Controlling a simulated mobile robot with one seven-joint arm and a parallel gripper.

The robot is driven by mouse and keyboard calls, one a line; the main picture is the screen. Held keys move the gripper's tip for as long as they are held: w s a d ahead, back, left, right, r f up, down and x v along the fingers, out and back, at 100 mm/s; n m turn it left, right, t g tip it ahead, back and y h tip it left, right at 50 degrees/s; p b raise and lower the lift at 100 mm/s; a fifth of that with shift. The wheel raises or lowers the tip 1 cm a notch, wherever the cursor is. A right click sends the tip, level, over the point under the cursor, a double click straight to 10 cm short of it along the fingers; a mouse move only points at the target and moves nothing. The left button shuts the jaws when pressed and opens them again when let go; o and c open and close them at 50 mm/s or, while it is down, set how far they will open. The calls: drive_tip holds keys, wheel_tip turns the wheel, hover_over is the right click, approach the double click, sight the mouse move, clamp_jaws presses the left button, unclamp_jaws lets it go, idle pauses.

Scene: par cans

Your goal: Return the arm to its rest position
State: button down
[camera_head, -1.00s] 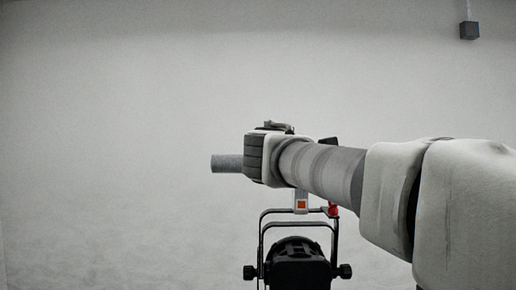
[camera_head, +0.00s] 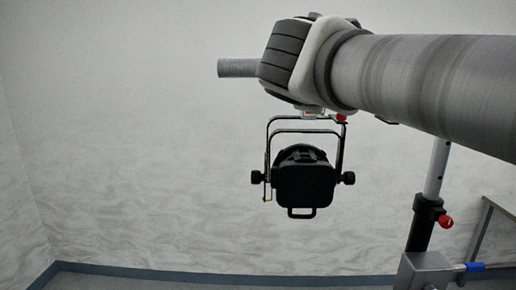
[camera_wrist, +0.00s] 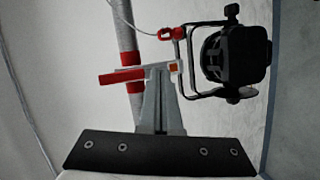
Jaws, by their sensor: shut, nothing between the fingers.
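My gripper (camera_wrist: 158,72) shows in the wrist view, its grey fingers shut together with nothing between them. The fingertips overlap a clamp with a red handle (camera_wrist: 122,78) on a grey pipe (camera_wrist: 127,40); I cannot tell whether they touch it. A black par can (camera_wrist: 236,54) hangs from this clamp by its yoke. In the head view the par can (camera_head: 305,180) hangs below my arm, and the pipe's end (camera_head: 238,68) sticks out to the left. My arm hides the gripper fingers and most of the pipe there.
A stand's pole (camera_head: 434,172) with a red knob and a blue-handled bracket (camera_head: 428,270) is at the lower right, below my arm. A table edge (camera_head: 483,235) shows at the far right. The pale wall and the space left of the lamp are clear.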

drive_tip(key=s+d+f+m+g+y, duration=0.1)
drive_tip(key=s+d+f+m+g, duration=0.2)
drive_tip(key=s+f, duration=0.45)
drive_tip(key=s+d+f+m+g+y, duration=0.1)
drive_tip(key=s+d+f+m+g, duration=0.25)
drive_tip(key=f, duration=0.75)
drive_tip(key=s+a+f+m+g+y, duration=0.2)
drive_tip(key=s+a+f+m+y, duration=0.1)
drive_tip(key=s+f, duration=0.7)
drive_tip(key=shift+a+f+m+y, duration=0.3)
drive_tip(key=shift+a+f+m, duration=0.2)
drive_tip(key=shift+f+m, duration=0.55)
drive_tip(key=shift+r+g, duration=0.25)
drive_tip(key=shift+r, duration=0.05)
